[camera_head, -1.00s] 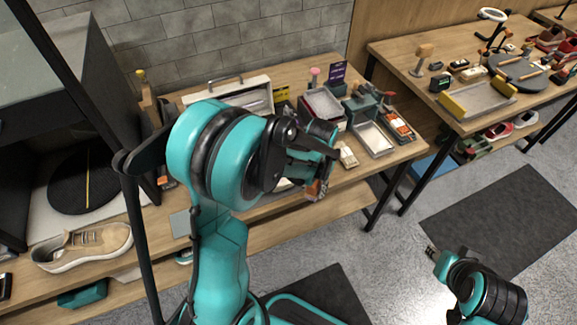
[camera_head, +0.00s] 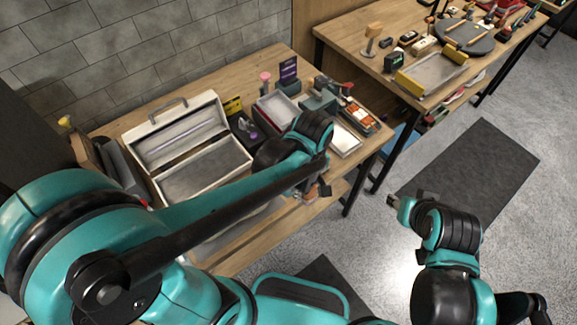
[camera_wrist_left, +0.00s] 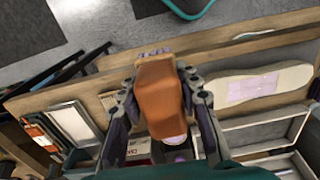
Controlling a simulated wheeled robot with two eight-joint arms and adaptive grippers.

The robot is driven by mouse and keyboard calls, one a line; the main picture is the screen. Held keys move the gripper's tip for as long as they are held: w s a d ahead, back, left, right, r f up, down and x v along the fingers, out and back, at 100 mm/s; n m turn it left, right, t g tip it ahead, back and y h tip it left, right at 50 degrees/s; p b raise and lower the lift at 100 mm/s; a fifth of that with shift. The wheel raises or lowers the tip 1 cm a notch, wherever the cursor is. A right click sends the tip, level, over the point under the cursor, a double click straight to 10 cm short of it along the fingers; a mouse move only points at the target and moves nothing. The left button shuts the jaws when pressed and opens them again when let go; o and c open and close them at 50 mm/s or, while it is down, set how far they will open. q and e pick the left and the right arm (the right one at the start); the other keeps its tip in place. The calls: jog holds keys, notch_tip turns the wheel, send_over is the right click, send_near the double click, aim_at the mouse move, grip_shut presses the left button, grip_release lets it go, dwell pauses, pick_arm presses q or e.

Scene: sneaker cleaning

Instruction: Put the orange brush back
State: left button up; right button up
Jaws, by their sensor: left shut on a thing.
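The orange brush (camera_wrist_left: 160,95), a brown-orange block with pale bristles at its far end, sits between the fingers of my left gripper (camera_wrist_left: 163,105) in the left wrist view. The fingers close on it from both sides. In the head view my left gripper (camera_head: 318,191) is over the front edge of the workbench, and only a small orange part of the brush (camera_head: 309,194) shows. My right gripper (camera_head: 395,201) is over the floor, right of the bench, too small to read.
An open white toolbox (camera_head: 219,107) stands on the workbench (camera_head: 262,64). Right of it are a grey tray (camera_head: 279,110), a metal tray (camera_head: 344,141) and a container of orange items (camera_head: 360,116). A second table (camera_head: 345,17) stands behind right. A dark mat lies on clear floor.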

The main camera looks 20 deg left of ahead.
pick_arm(q)
jog(key=shift+s+d+r, duration=0.15)
jog(key=w+a+f+b, duration=0.1)
jog(key=w+a+f, duration=0.1)
jog(key=w, duration=0.1)
jog(key=w+a+f+b, duration=0.1)
jog(key=w+a+f, duration=0.1)
jog(key=a, duration=0.1)
jog(key=w+a+f+b, duration=0.2)
jog(key=w+a+f, duration=0.1)
jog(key=shift+w, duration=0.3)
notch_tip(320, 180, down, 4)
jog(key=shift+r+b, duration=0.1)
jog(key=shift+b, duration=0.9)
jog(key=shift+r, duration=0.1)
